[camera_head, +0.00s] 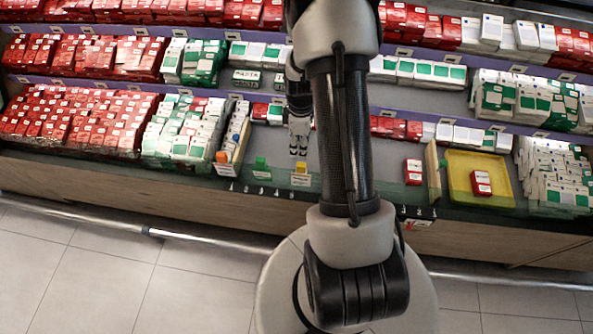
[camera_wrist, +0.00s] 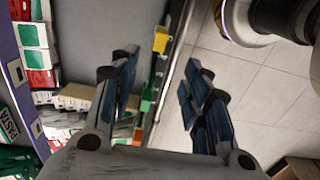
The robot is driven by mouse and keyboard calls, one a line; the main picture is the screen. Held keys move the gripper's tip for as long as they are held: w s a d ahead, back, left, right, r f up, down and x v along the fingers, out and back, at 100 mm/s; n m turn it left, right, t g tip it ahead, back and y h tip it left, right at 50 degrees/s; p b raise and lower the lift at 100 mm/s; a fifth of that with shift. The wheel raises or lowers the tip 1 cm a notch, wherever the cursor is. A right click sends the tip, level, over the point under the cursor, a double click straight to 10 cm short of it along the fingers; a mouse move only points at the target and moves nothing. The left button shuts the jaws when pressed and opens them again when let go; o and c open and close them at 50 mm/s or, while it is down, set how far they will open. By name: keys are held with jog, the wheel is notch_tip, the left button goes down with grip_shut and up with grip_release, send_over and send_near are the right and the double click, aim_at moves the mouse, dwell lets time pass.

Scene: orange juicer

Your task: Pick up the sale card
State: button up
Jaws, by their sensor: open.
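Small colored cards stand along the front edge of the lowest shelf. A yellow-orange card (camera_head: 300,176) is just below my gripper (camera_head: 298,150) in the head view. A green one (camera_head: 261,161) and an orange-topped one (camera_head: 222,157) stand to its left. I cannot read which is the sale card. In the wrist view, my gripper (camera_wrist: 162,63) is open and empty, fingers spread. The yellow card (camera_wrist: 160,40) shows beyond and between the fingertips, with the green card (camera_wrist: 146,102) and the orange card (camera_wrist: 138,136) nearer.
Red boxes (camera_head: 70,120) and green-and-white boxes (camera_head: 185,130) fill the shelves around my arm. A yellow tray (camera_head: 463,196) holding one red box (camera_head: 481,183) sits at right. A metal rail (camera_head: 200,238) runs along the shelf base. The tiled floor in front is clear.

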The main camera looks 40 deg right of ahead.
aim_at(301, 164)
notch_tip(301, 164, down, 8)
jog(key=shift+f+b, duration=0.25)
jog(key=shift+b, duration=0.75)
notch_tip(301, 164, down, 5)
jog(key=shift+s+d+f+b, duration=0.1)
jog(key=shift+d+f+b, duration=0.05)
jog(key=shift+b, duration=0.85)
jog(key=shift+c, duration=0.4)
grip_shut()
